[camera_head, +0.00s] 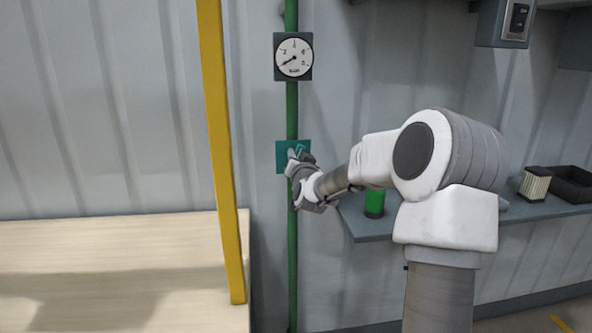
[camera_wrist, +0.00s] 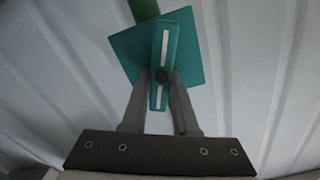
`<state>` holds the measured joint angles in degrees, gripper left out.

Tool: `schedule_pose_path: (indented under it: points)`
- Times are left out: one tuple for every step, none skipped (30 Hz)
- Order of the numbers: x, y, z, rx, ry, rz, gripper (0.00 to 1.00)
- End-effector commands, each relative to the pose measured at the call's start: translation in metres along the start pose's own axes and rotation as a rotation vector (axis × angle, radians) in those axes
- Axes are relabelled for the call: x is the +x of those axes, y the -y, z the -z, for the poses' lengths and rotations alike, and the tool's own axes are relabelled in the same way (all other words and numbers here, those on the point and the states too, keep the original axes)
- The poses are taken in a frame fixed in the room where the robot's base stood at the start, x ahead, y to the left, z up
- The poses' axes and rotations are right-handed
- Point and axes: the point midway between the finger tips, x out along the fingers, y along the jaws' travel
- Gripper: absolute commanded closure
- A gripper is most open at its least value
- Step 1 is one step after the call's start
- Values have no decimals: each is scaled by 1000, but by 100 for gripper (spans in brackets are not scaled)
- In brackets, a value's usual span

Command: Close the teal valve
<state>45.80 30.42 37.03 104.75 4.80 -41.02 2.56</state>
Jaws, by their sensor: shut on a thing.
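The teal valve (camera_head: 282,158) is a square teal plate on a vertical green pipe (camera_head: 292,110), below a round gauge. In the wrist view, the teal plate (camera_wrist: 190,50) carries a teal handle (camera_wrist: 162,50) with a white stripe and a dark central pivot. The handle stands roughly upright in that view, close to in line with the pipe. My gripper (camera_wrist: 163,98) has its two fingers on either side of the lower part of the handle, shut on it. In the head view, my gripper (camera_head: 299,165) covers much of the valve.
A gauge (camera_head: 294,57) sits above the valve. A yellow post (camera_head: 220,150) and a wooden table (camera_head: 120,270) stand to the left. A grey shelf (camera_head: 420,222) on the right holds a green cylinder (camera_head: 374,203), a ribbed block (camera_head: 535,183) and a dark tray (camera_head: 573,184).

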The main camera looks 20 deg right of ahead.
Motion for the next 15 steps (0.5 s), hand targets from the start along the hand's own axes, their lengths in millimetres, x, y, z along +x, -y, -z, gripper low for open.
schedule_pose_path:
  points:
    - [0,-2,-4,38,-4,2,100]
    - [0,-3,-4,66,-4,2,100]
    - [0,-4,-5,104,-3,1,100]
    - [0,-4,-5,133,-3,1,100]
    - [0,-4,-5,161,-4,2,100]
    - [0,-5,-5,199,-3,2,100]
    - [0,-5,-5,228,-3,2,100]
    - [0,-6,-5,257,-3,2,100]
    - [0,-6,-5,296,-3,2,100]
    - [0,-7,-5,324,-2,2,100]
    - [0,-7,-5,353,-3,2,100]
    - [0,-8,-6,391,-3,2,100]
    - [0,-8,-6,420,-2,1,100]
    - [0,-9,-6,449,-3,1,100]
    - [0,-9,-6,487,-3,2,100]
